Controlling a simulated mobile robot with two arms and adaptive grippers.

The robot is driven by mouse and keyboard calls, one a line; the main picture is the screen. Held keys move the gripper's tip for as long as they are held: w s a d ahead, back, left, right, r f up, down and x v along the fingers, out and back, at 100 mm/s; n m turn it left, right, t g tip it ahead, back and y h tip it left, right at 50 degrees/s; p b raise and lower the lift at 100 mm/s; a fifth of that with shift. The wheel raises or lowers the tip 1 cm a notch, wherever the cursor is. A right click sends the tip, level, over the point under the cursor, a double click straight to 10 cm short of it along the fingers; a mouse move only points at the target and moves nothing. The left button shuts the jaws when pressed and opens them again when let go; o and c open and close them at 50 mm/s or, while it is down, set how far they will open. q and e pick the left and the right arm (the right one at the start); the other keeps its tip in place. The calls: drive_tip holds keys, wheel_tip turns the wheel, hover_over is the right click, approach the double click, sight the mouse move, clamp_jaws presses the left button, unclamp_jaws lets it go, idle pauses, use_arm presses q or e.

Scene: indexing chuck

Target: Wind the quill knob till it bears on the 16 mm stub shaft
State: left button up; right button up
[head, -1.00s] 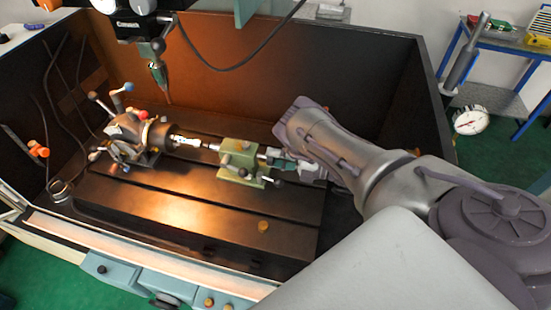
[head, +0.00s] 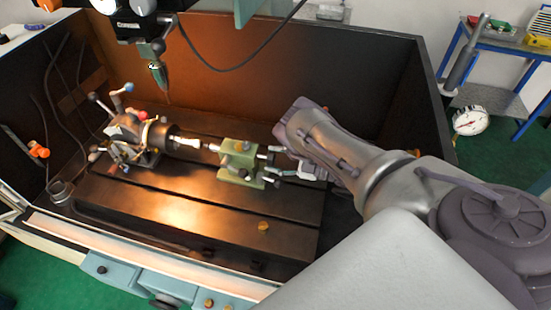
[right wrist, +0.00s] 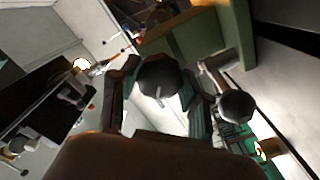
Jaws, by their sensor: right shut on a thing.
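The green tailstock (head: 238,158) stands on the dark slotted table. To its left, the bright stub shaft (head: 187,142) sticks out of the indexing chuck (head: 157,136). The quill tip (head: 214,147) reaches from the tailstock toward the shaft; I cannot tell whether they touch. My right gripper (head: 292,166) is at the tailstock's right end, where it hides most of the quill knob. In the right wrist view, the dark round quill knob (right wrist: 160,76) sits between the fingers of my right gripper (right wrist: 160,92), which is shut on it. My left gripper is out of view.
A lever with a black ball (right wrist: 237,105) is close beside my right fingers. A spindle head (head: 158,72) hangs above the chuck. Dark enclosure walls (head: 270,60) stand behind. The front of the slotted table (head: 200,205) is mostly clear.

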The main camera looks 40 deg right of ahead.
drive_tip(key=m, duration=0.5)
drive_tip(key=shift+f+m, duration=0.1)
drive_tip(key=shift+m, duration=0.2)
drive_tip(key=m, duration=0.4)
drive_tip(key=shift+s+m, duration=0.1)
drive_tip(key=shift+m, duration=0.3)
drive_tip(key=o, duration=1.1)
drive_tip(key=shift+o, duration=0.2)
